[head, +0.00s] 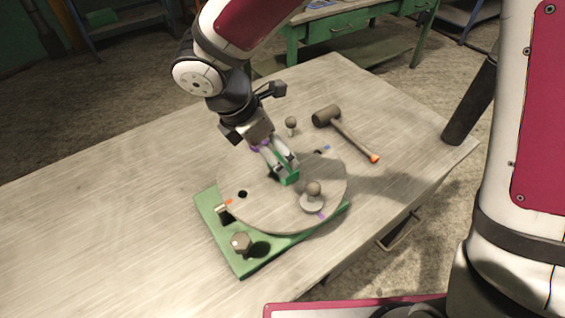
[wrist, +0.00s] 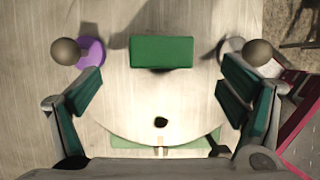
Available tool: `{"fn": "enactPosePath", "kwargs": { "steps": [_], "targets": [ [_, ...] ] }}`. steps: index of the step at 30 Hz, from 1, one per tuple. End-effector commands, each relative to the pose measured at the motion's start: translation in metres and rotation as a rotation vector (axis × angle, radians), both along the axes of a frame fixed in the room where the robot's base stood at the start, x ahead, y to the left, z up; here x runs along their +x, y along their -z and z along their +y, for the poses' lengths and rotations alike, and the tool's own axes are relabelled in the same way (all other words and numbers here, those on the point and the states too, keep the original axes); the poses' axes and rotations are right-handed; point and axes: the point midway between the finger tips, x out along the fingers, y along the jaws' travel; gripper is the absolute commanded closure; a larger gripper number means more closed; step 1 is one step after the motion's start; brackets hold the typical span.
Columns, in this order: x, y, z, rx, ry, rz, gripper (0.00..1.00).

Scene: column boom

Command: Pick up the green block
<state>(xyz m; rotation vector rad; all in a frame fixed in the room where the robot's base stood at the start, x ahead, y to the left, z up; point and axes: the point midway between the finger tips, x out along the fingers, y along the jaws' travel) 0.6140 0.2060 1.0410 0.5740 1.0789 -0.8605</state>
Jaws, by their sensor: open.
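The green block (wrist: 163,52) is a plain rectangular block at the top middle of the wrist view, on or just above the round grey disc (wrist: 120,110). In the head view a green piece that looks like the block (head: 289,178) shows at my fingertips, partly covered by them. My gripper (head: 280,165) is over the disc, pointing down. In the wrist view my gripper (wrist: 158,84) has its teal-padded fingers wide apart with nothing between them. The block shows beyond the fingertips, toward the top of that picture. Whether the fingers straddle it cannot be told.
The disc rests on a green base plate (head: 208,209) with a hex bolt (head: 241,242). A knob with a purple base (wrist: 68,52) and a knob with a pale base (wrist: 257,53) flank the block. A mallet (head: 347,133) lies on the table. The table's left side is clear.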

Motion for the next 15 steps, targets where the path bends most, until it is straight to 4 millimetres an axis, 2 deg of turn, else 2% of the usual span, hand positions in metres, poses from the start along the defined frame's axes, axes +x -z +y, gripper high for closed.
{"fn": "enactPosePath", "kwargs": {
  "steps": [3, 8, 15],
  "targets": [
    [0.003, 0.013, -0.005, -0.001, 0.0, 0.001, 0.1],
    [0.004, 0.02, -0.008, -0.001, 0.003, 0.001, 0.1],
    [0.012, 0.05, -0.021, -0.001, 0.002, 0.003, 0.1]
  ]
}}
